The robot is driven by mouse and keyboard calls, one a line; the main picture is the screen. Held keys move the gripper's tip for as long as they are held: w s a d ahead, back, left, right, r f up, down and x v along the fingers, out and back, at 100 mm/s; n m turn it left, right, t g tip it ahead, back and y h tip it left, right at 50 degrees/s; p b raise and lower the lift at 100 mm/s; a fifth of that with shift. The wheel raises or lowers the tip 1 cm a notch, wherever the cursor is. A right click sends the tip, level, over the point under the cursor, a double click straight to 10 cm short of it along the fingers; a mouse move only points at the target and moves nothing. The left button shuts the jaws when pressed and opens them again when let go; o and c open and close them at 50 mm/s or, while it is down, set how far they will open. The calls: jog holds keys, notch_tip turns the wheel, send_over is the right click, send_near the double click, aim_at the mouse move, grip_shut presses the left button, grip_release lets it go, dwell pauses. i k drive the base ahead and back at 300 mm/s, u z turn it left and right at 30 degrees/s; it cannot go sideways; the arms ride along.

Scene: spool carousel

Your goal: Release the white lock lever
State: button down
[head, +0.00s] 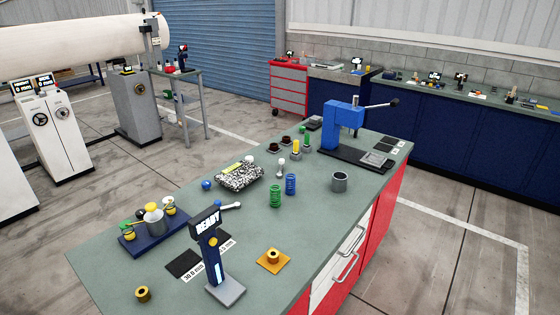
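My gripper is not in view. I cannot make out with certainty which thing is the white lock lever, and no spool carousel is plain in the head view. A small white handle-like piece (231,206) shows beside the post with a READY sign (206,221) on the green-topped workbench. A small upright piece with a white ball top (282,162) stands farther back on the bench. Both are too small to tell whether they are locked or released.
The concrete floor (455,255) at right is clear.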

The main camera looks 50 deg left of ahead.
aim_at(279, 175)
jog(key=u, duration=0.65)
jog(key=i, duration=0.85)
jog(key=u, duration=0.45)
